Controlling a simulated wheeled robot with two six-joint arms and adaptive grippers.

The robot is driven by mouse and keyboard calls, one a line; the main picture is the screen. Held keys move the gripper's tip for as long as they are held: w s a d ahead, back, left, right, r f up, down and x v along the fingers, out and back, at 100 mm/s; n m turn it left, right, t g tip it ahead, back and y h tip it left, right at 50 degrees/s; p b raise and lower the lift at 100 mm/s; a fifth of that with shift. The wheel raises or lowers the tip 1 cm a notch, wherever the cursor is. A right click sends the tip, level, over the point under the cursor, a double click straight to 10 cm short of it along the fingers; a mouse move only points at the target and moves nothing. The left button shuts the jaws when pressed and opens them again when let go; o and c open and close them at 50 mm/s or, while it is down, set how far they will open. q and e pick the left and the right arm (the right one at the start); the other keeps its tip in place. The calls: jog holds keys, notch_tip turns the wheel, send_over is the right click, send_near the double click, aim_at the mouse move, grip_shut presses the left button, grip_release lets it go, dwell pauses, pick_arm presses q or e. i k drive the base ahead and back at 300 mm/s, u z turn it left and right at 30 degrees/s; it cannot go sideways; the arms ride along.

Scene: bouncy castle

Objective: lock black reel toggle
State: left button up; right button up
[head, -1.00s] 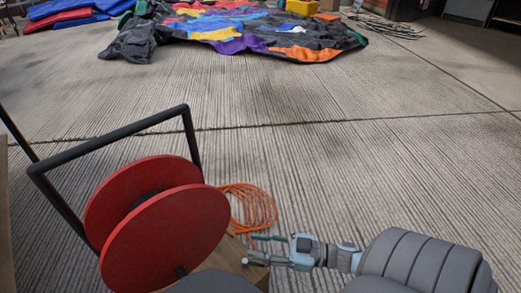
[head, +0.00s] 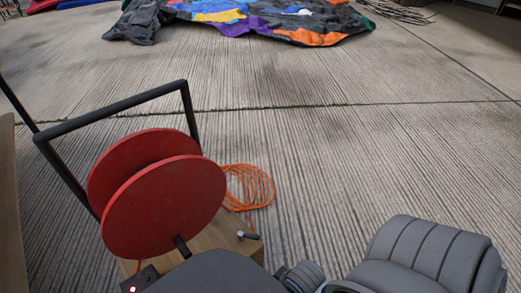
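The reel (head: 165,208) has two red discs and stands in a black tube frame (head: 112,110) at the left of the head view. A short black bar (head: 182,246) sticks out at the near disc's lower edge. A small dark peg with a pale end (head: 248,236) shows at the wooden base's right edge. I cannot tell which of these is the toggle, or whether it is locked. My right arm comes in from the lower right, with its wrist at the bottom edge; its gripper is hidden. My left gripper is not in view.
A wooden base (head: 222,238) sits under the reel. An orange cable coil (head: 246,186) lies on the concrete behind it. Open floor lies to the right, and a colourful deflated castle (head: 240,22) lies far back.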

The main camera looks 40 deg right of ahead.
aim_at(241, 236)
jog(key=k, duration=0.35)
jog(key=u, duration=3.05)
jog(key=k, duration=1.15)
jog(key=z, duration=1.8)
jog(key=i, duration=0.5)
